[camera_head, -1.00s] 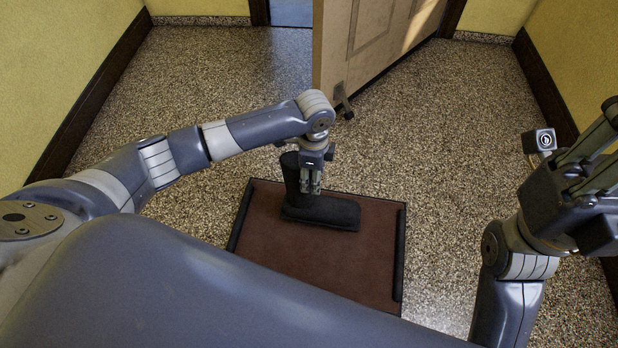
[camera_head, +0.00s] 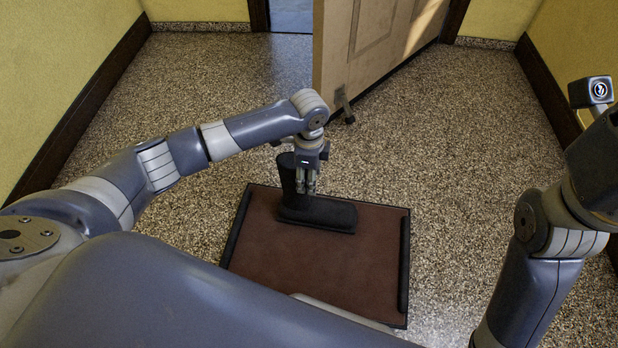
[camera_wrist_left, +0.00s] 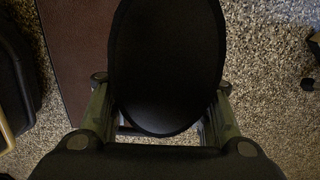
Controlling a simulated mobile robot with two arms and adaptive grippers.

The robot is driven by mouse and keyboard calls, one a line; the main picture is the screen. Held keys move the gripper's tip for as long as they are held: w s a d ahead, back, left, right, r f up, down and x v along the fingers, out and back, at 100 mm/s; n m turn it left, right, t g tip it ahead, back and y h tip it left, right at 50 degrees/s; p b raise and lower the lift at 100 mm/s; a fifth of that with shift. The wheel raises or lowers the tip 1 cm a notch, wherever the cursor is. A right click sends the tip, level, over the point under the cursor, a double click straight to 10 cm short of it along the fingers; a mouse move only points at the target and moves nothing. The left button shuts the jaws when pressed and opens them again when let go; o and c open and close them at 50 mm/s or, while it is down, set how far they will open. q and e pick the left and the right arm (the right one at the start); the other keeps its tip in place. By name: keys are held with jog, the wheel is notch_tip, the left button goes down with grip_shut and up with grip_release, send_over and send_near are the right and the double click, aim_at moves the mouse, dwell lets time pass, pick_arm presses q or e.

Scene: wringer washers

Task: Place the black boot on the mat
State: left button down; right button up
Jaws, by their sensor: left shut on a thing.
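The black boot (camera_head: 318,212) is upright at the back of the brown mat (camera_head: 320,262), toe pointing right. Its foot overlaps the mat; I cannot tell whether the sole touches it. The boot hides part of the mat. At the right edge of the head view only my right wrist parts show; that gripper's fingers are outside the frame.
The mat has dark raised strips along its left and right sides. A beige door (camera_head: 375,50) stands open behind it, with a stop (camera_head: 344,104) near its foot. Yellow walls (camera_head: 65,70) flank the room. Speckled floor (camera_head: 210,100) around the mat is clear.

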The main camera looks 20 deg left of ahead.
pick_arm(q)
jog(key=shift+r, duration=0.1)
jog(key=c, duration=0.9)
grip_release()
jog(key=shift+o, duration=0.2)
